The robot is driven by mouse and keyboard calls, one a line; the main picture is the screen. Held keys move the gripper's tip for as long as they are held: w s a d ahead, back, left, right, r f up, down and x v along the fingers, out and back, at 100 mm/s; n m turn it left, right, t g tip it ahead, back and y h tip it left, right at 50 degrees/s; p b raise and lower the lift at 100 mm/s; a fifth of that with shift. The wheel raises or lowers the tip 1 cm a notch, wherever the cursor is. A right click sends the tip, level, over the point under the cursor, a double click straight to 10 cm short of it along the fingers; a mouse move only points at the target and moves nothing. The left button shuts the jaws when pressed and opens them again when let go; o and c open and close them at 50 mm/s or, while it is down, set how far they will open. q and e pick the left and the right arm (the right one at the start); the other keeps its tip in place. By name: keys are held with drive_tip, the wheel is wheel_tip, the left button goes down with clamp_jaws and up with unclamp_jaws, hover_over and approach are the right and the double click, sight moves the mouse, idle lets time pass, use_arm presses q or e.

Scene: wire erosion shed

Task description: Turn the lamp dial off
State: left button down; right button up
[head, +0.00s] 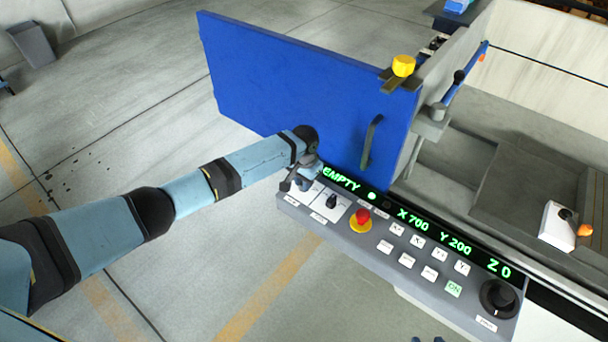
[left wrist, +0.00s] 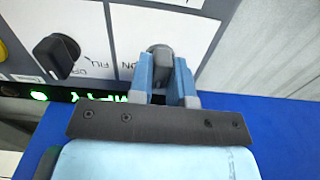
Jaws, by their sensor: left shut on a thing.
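The lamp dial is a grey knob (left wrist: 160,57) on a white plate with an "ON" label beside it, in the left wrist view. My left gripper (left wrist: 168,75) has its two blue-grey fingers on either side of the knob and is shut on it. The picture there is upside down, and part of the knob is hidden between the fingers. In the head view, my left gripper (head: 303,182) is at the left end of the control panel (head: 345,238) and mostly covers the dial. My right gripper is not clearly seen.
Beside the lamp dial is a black drain/fill dial (head: 331,202), then a red emergency button (head: 362,216). A large black knob (head: 498,297) is at the panel's right end. A blue door (head: 300,85) stands open behind the panel. The floor to the left is mostly free.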

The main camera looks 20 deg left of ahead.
use_arm(q)
drive_tip(key=shift+n, duration=0.3)
drive_tip(key=c, duration=1.1)
unclamp_jaws()
drive_tip(key=shift+o, duration=0.2)
drive_tip(key=shift+r, duration=0.5)
wheel_tip(320, 180, up, 13)
drive_tip(key=shift+f, duration=0.1)
